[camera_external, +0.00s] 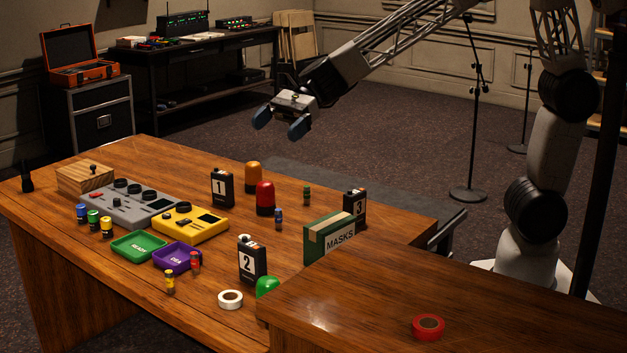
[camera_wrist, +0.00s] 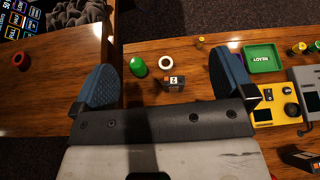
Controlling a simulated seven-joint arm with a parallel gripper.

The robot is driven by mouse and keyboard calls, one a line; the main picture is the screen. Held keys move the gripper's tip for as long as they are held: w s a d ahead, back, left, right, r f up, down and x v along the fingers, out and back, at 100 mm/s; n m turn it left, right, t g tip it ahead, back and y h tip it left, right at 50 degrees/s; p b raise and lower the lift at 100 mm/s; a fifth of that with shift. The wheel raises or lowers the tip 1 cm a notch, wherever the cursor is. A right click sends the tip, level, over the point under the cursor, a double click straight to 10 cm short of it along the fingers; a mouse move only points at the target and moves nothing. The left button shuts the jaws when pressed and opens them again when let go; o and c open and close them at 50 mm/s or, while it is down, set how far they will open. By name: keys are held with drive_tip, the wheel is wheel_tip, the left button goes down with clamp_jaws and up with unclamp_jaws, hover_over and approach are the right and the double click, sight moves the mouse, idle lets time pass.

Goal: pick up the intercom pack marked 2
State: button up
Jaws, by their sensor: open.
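The intercom pack marked 2 (camera_external: 252,262) is black with a white number label. It stands upright near the front of the desk, beside a green dome (camera_external: 267,287). In the wrist view the pack (camera_wrist: 174,83) shows between my two blue fingers, below the white tape roll (camera_wrist: 166,62). The similar pack marked 1 (camera_external: 222,188) stands farther back, and the pack marked 3 (camera_external: 354,208) stands to the right. My gripper (camera_external: 281,121) is open and empty, high above the desk's far edge and apart from every pack.
A green masks box (camera_external: 330,238) stands between packs 2 and 3. Amber (camera_external: 253,177) and red (camera_external: 265,197) domes stand near pack 1. Green (camera_external: 139,246) and purple (camera_external: 176,255) trays lie left of pack 2. A raised wooden surface (camera_external: 470,290) occupies the front right.

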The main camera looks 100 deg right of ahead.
drive_tip(key=w+m, duration=0.1)
drive_tip(key=w, duration=0.1)
approach(257, 244)
wheel_tip(257, 244, down, 3)
drive_tip(key=w+a, duration=0.1)
drive_tip(key=w, duration=0.1)
drive_tip(key=shift+w+a+r+t, duration=0.15)
drive_tip(key=shift+w+r+t, duration=0.1)
drive_tip(key=shift+t, duration=0.05)
drive_tip(key=shift+x, duration=1.3)
drive_tip(key=shift+a, duration=0.1)
drive_tip(key=shift+x, duration=2.55)
drive_tip(key=shift+c, duration=0.2)
